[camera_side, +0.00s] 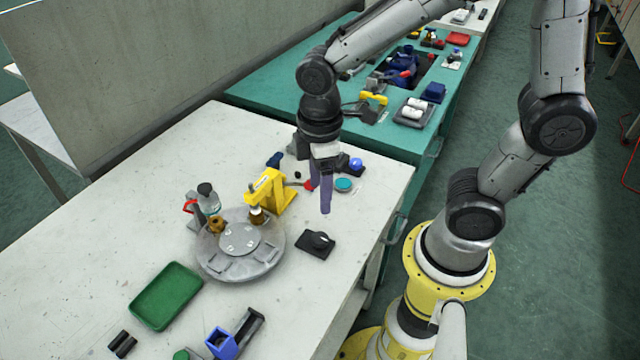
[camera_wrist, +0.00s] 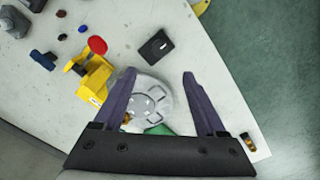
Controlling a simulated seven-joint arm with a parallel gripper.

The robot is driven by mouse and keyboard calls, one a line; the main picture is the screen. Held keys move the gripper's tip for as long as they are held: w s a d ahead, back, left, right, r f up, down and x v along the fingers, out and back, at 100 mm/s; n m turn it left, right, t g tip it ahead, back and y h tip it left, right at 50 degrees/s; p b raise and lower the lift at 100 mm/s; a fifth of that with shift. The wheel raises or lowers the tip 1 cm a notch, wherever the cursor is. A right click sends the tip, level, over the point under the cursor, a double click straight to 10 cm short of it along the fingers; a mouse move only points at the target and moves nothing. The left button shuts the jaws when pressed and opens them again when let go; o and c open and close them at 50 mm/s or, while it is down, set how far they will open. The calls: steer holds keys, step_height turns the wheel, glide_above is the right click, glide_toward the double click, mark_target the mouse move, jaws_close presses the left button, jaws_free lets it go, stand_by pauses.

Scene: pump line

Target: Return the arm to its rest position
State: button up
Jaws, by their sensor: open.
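My gripper (camera_side: 325,208) hangs above the white table, pointing down, with its purple fingers seen nearly edge-on in the side view. In the wrist view my gripper (camera_wrist: 158,92) has its two purple fingers wide apart with nothing between them up close. Below and beyond the fingers lie the grey round turntable (camera_wrist: 153,104) and the yellow press (camera_wrist: 96,78). In the side view the yellow press (camera_side: 272,190) stands at the edge of the grey turntable (camera_side: 240,240), to the left of my gripper.
A black block (camera_side: 315,244) lies on the white table (camera_side: 120,215) near the gripper. A green tray (camera_side: 166,295) and a blue part (camera_side: 221,343) lie toward the front. A green bench (camera_side: 270,88) with several parts stands behind. Open air surrounds the gripper.

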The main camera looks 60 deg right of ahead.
steer(key=shift+r, duration=0.2)
steer(key=s+d+r+m+t, duration=0.5)
steer(key=s+r+m, duration=0.3)
steer(key=r+m, duration=0.1)
steer(key=shift+s+d+r+t, duration=0.25)
steer(key=shift+s+r+t, duration=0.05)
steer(key=shift+r, duration=0.35)
